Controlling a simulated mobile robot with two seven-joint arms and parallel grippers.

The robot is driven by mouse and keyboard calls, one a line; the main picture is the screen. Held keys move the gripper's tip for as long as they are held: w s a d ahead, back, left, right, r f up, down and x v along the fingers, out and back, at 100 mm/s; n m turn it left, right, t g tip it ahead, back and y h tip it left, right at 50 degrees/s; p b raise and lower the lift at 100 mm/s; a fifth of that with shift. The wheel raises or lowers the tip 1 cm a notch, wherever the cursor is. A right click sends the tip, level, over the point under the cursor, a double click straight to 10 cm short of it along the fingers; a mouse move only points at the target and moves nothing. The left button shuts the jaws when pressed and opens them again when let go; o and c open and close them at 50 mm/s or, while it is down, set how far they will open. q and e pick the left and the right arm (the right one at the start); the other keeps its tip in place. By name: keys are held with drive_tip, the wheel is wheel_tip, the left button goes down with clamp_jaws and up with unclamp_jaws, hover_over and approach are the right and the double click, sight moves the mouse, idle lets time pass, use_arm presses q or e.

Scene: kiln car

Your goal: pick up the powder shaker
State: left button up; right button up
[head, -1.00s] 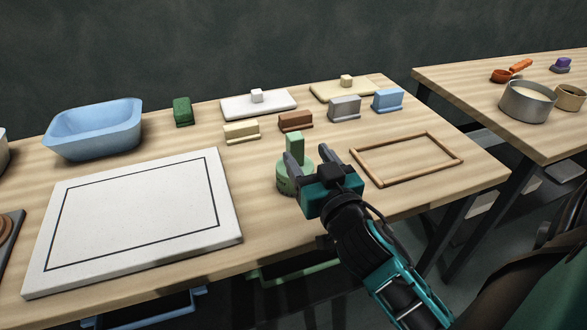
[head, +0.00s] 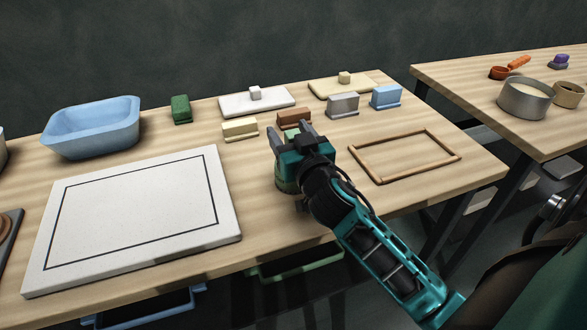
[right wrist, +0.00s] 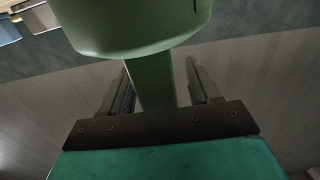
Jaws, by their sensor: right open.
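The powder shaker appears to be the green round body (head: 284,184) with a narrow upright block handle (head: 291,134), standing on the near table. My right gripper (head: 290,131) is open around the handle and hides much of the shaker in the head view. In the right wrist view the round body (right wrist: 135,28) fills the top, and the handle (right wrist: 151,82) runs between the two open fingers (right wrist: 163,82). The handle sits nearer the left finger there, with a gap to the right one. My left gripper is not in view.
A white framed board (head: 130,222) lies left, with a blue basin (head: 92,130) behind it. Several small blocks, including a brown one (head: 294,118), stand behind the gripper. A wooden frame (head: 405,156) lies right. A second table (head: 480,82) stands beyond a gap.

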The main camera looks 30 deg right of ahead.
drive_tip(key=shift+c, duration=0.4)
clamp_jaws()
drive_tip(key=shift+r, duration=0.1)
